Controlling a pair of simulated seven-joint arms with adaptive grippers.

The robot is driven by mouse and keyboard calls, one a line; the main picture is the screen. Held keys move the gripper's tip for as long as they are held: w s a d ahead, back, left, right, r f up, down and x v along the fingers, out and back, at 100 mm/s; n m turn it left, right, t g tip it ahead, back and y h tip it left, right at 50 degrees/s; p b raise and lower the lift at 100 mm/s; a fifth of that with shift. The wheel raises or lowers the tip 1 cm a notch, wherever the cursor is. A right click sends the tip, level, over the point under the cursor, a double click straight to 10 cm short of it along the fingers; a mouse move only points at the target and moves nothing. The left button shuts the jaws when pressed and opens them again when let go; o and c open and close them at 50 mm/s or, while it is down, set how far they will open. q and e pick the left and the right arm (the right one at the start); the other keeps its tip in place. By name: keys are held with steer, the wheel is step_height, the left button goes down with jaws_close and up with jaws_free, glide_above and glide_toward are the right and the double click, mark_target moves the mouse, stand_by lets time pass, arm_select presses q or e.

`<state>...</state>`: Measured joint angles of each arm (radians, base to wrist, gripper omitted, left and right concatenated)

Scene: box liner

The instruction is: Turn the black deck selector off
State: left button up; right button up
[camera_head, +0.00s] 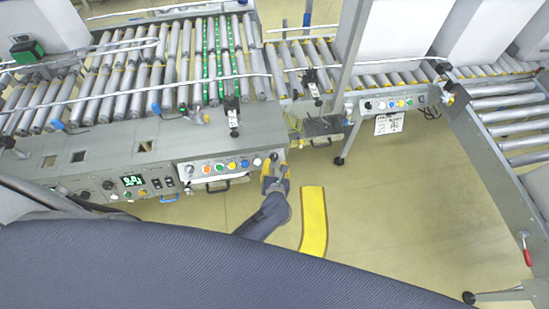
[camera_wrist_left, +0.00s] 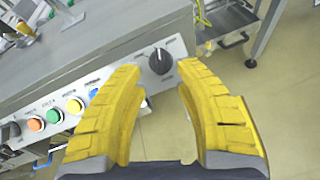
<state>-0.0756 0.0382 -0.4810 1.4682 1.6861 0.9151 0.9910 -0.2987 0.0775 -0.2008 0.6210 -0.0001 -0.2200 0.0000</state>
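The black selector knob (camera_wrist_left: 160,61) sits at the right end of a light button panel (camera_head: 225,167) on the conveyor's front. Its white pointer line shows in the left wrist view, tilted slightly from upright. My left gripper (camera_head: 275,171) is in front of the panel's right end in the head view. In the left wrist view its yellow fingers (camera_wrist_left: 158,72) are open. The knob shows in the gap just beyond the fingertips, and no contact is visible. Which label the pointer faces is too small to read. My right gripper is in neither view.
A blue handle (camera_head: 217,187) hangs below. Another panel (camera_head: 392,104) is farther right. Floor right of the gripper is clear except for a yellow strip (camera_head: 314,222).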

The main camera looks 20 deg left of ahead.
mark_target(275, 158)
arm_select(q)
steer(key=shift+x, duration=2.6)
steer(key=shift+c, duration=0.2)
steer(key=c, duration=0.6)
jaws_close()
steer(key=shift+r, duration=0.1)
